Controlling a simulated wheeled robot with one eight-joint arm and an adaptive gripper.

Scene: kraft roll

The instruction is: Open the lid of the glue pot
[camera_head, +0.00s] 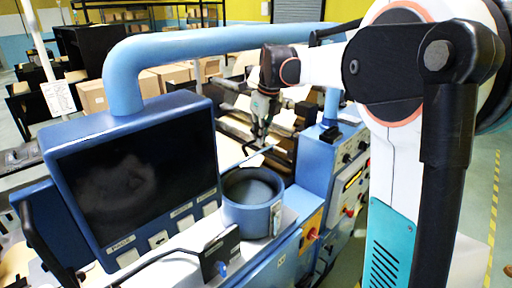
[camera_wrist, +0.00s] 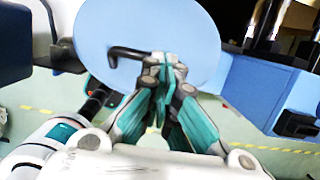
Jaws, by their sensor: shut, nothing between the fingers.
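The glue pot (camera_head: 232,213) is a blue round pot on the ledge right of the screen in the head view. Its top is uncovered and its dark inside shows. In the wrist view the lid (camera_wrist: 205,30) is a large light blue disc facing the camera, with a black hooked handle (camera_wrist: 128,51). My gripper (camera_wrist: 167,62) is shut and empty, its fingertips in front of the disc at the handle's right end; I cannot tell whether they touch. In the head view my gripper (camera_head: 259,139) points down above and behind the pot.
A blue-framed screen (camera_head: 135,170) stands left of the pot, with a thick blue pipe (camera_head: 230,43) arching over it. A control cabinet (camera_head: 343,165) with knobs stands to the right. A small dark panel (camera_head: 220,252) is in front of the pot. Boxes (camera_head: 91,96) stand behind.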

